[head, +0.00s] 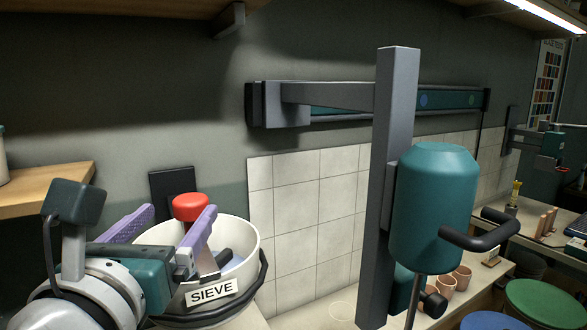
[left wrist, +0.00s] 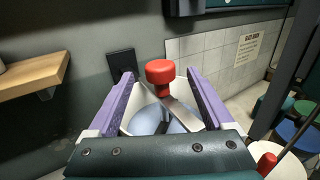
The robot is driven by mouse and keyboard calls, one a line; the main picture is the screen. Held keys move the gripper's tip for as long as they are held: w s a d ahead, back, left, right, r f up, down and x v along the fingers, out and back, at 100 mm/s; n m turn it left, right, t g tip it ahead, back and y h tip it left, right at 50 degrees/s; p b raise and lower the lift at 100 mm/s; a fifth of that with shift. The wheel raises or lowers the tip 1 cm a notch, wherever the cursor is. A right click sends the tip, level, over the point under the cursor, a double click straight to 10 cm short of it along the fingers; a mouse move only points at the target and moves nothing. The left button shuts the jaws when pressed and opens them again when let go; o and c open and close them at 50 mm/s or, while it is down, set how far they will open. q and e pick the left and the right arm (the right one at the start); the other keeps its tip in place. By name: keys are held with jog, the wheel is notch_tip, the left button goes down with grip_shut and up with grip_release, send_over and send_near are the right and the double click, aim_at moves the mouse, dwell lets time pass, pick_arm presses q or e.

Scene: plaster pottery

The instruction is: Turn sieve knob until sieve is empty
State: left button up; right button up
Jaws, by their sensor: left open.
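The sieve (head: 252,243) is a white round tub with a dark band and a "SIEVE" label, at the lower left of the head view. A red knob (head: 190,207) stands above it; in the left wrist view the red knob (left wrist: 160,72) is at the centre. My left gripper (head: 178,217) has purple fingers and is open over the sieve. In the left wrist view its fingers are spread on either side of the knob, with gaps between. The sieve's inside (left wrist: 150,121) looks pale blue and is partly hidden by the gripper. My right gripper is not in view.
A teal mixer-like machine (head: 433,210) on a grey post (head: 392,160) stands right of the sieve. A wooden shelf (head: 45,190) juts from the left. Terracotta pots (head: 462,275) and a green round lid (head: 545,303) are at the right.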

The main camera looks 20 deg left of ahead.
pick_arm(q)
jog(key=x, duration=0.9)
jog(key=shift+p, duration=0.3)
jog(key=shift+a, duration=0.1)
grip_shut()
jog(key=shift+w+d+m+t+h+p, duration=0.15)
jog(key=shift+m+h+p, duration=0.25)
jog(key=shift+h+p, duration=0.2)
jog(key=shift+s+d+m+t+h+p, duration=0.15)
jog(key=shift+m+h+p, duration=0.25)
jog(key=shift+h+p, duration=0.2)
jog(key=shift+w, duration=0.1)
grip_release()
